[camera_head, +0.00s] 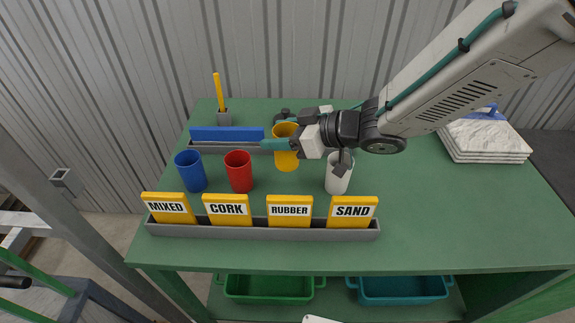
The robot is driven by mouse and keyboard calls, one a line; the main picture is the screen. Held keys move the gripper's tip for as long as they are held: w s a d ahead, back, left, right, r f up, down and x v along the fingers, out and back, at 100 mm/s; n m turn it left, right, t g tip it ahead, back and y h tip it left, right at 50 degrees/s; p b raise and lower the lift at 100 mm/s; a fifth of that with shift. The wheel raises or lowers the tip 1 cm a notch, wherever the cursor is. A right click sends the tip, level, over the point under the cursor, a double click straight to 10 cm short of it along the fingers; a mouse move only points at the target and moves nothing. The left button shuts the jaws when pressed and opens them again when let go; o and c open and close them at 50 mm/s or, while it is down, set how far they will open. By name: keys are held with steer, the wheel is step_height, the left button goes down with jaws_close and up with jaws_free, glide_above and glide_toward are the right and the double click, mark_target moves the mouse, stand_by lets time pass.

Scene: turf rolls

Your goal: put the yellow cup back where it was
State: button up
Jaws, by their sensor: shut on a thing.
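The yellow cup (287,161) is upright in the middle of the green table, behind the gap between the red cup (239,173) and the white cup (338,181). My gripper (287,144) reaches in from the right and is shut on the yellow cup, with a teal finger across its front. I cannot tell whether the cup's base touches the table. The blue cup (190,172) stands left of the red cup. Part of my arm's end hides some of the white cup's rim.
A grey rack (262,233) at the front holds signs reading MIXED, CORK, RUBBER and SAND. Behind the cups are a long blue block (227,133) and a grey holder (224,118) with a yellow stick. A white stack (484,141) lies at right. The table's front right is clear.

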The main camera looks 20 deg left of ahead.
mark_target(282, 160)
step_height(282, 160, down, 8)
steer(key=shift+r, duration=0.2)
steer(key=shift+f, duration=0.1)
steer(key=o, duration=1.1)
steer(key=v, duration=1.2)
steer(key=shift+d, duration=0.1)
